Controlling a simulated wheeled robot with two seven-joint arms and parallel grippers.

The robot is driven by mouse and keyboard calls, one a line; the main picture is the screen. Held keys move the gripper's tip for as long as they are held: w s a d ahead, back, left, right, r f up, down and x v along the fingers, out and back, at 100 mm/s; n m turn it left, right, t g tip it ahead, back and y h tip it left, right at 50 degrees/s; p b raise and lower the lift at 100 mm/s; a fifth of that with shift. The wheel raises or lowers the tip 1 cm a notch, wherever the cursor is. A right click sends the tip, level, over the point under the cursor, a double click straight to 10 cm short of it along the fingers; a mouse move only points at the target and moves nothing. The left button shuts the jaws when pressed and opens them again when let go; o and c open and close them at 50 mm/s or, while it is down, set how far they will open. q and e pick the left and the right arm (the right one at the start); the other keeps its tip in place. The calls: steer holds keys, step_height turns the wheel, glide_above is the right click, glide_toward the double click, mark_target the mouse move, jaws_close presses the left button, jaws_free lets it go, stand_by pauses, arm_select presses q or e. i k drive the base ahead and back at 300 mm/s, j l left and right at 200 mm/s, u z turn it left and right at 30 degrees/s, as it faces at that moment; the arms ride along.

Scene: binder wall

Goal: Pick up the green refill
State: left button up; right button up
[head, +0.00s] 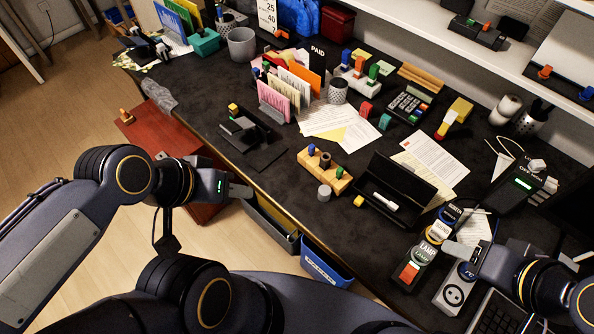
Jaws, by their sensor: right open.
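No thing is plainly marked as the green refill. A small green block (385,122) lies on the dark desk (290,180) near a red block (365,109), and a green peg (373,71) stands in a pale holder at the back. I cannot tell which one is the refill. My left gripper (243,191) is over the desk's front edge, far from both; I cannot make out its finger gap. My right gripper (455,249) is open at the right, close to the round labelled pieces and above a power strip (455,292).
A black open case (395,190) and a wooden block with pegs (324,171) stand mid-desk. A file sorter (275,100), papers (335,122) and a calculator (407,104) lie behind. A blue bin (325,266) is below the front edge. A white shelf (430,22) overhangs the back.

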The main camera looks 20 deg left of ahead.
mark_target(340, 172)
steer(key=u, duration=0.15)
steer(key=i+j, duration=0.1)
steer(key=j, duration=0.3)
steer(key=i+j, duration=0.1)
steer(key=j, duration=0.3)
steer(key=i+j, duration=0.1)
steer(key=j, duration=0.3)
